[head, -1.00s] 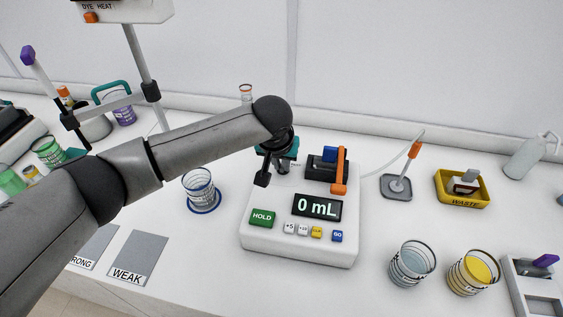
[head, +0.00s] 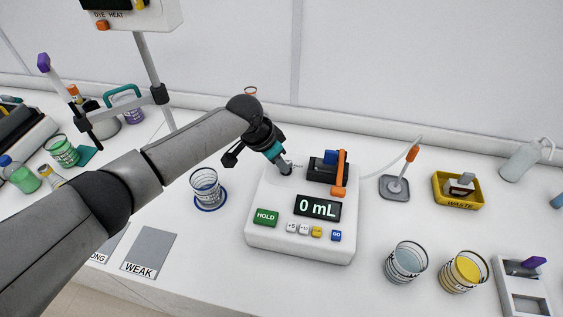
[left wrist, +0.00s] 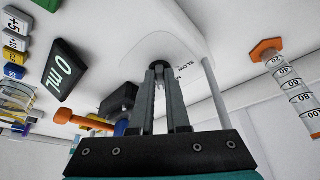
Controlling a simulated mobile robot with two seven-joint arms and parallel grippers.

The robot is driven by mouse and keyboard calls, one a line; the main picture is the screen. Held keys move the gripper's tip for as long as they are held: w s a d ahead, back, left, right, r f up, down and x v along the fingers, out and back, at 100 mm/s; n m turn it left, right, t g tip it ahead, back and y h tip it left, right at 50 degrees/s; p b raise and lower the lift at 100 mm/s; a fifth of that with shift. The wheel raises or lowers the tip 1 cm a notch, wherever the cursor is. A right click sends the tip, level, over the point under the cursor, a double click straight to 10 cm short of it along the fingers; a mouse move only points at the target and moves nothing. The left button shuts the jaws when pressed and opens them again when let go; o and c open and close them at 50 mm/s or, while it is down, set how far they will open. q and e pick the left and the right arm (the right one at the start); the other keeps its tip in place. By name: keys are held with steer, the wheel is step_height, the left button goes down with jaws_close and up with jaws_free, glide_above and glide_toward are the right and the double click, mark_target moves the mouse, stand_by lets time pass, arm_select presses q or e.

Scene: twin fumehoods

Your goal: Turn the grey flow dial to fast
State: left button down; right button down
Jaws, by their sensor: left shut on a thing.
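The white dispenser (head: 268,228) stands on the bench in the middle of the head view, its display reading 0 mL. My left gripper (head: 286,168) is low over its back left corner. In the left wrist view the fingers of my left gripper (left wrist: 160,75) are shut on the grey flow dial (left wrist: 158,65), whose dark round top shows between the tips. A "SLOW" label (left wrist: 184,62) is printed beside the dial, with another label partly hidden to its right. The dial's pointer and exact setting cannot be made out. My right gripper is not in view.
A beaker on a blue ring (head: 206,186) is to the left. Two beakers, grey-blue (head: 406,262) and yellow (head: 463,271), stand at the right front.

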arm_select(q)
steer(key=shift+w+m+g+b, duration=0.1)
steer(key=shift+m+g+b, duration=0.25)
steer(key=shift+m, duration=0.65)
steer(key=c, duration=0.9)
jaws_free()
steer(key=shift+a+r, duration=0.1)
steer(key=v, duration=1.5)
steer(key=shift+a+p, duration=0.25)
steer(key=shift+p, duration=0.1)
